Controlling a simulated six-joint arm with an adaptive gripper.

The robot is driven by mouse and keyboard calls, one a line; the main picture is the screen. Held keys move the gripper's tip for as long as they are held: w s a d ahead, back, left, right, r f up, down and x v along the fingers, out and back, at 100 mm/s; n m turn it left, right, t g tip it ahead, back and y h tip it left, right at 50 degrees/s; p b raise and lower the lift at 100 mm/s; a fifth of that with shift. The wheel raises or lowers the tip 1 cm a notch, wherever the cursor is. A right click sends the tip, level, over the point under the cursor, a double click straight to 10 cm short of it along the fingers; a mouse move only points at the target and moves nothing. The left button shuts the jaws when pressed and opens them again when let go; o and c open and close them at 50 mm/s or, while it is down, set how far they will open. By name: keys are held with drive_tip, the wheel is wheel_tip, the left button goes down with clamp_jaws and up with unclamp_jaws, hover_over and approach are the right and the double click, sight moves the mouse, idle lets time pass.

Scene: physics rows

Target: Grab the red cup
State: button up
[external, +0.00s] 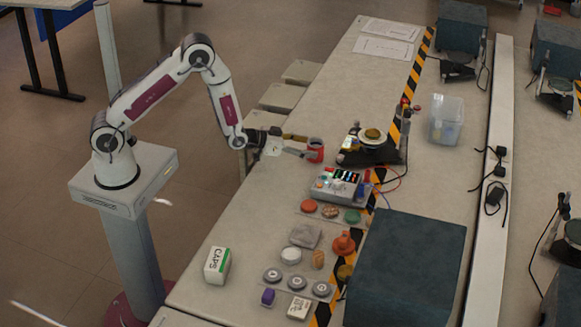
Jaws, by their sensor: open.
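The red cup (316,150) stands upright on the grey table, left of a black apparatus with a round top. My gripper (303,146) reaches in from the left, low over the table. Its two fingers are apart and point at the cup, with their tips at or very close to its left side. I cannot tell from this view whether the fingers touch the cup or pass on both sides of it.
The black apparatus (371,146) stands just right of the cup. A control box (338,186) with wires is in front. Several small discs and blocks, a CAPS box (217,265) and a large dark block (405,265) lie nearer. The table behind the cup is clear.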

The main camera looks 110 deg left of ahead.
sight(316, 147)
drive_tip(key=shift+x, duration=2.05)
drive_tip(key=shift+r, duration=0.1)
drive_tip(key=c, duration=1.2)
